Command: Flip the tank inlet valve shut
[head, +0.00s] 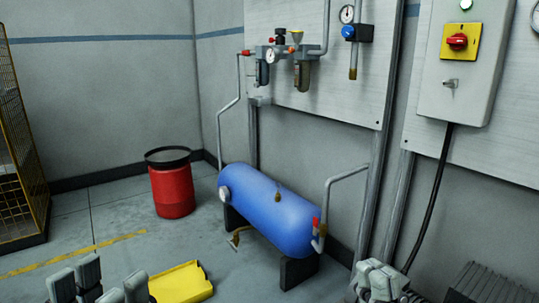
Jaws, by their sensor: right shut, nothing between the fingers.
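The blue tank (262,208) lies on dark supports near the wall. A small red valve handle (316,226) stands upright at the tank's right end, beside a grey pipe. Another red handle (246,53) sits at the left end of the filter-regulator unit above, where a pipe runs down to the tank's left end. I cannot tell which is the inlet valve. My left gripper (98,286) is open and empty at the bottom left, apart from the tank. My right gripper (378,277) is shut and empty at the bottom right, below and right of the tank.
A red drum (171,190) with a dark top stands left of the tank. A yellow object (181,283) is at the bottom, right of my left gripper. A yellow cage (20,130) stands far left. A control box (462,60) hangs at right. Floor left of the tank is mostly clear.

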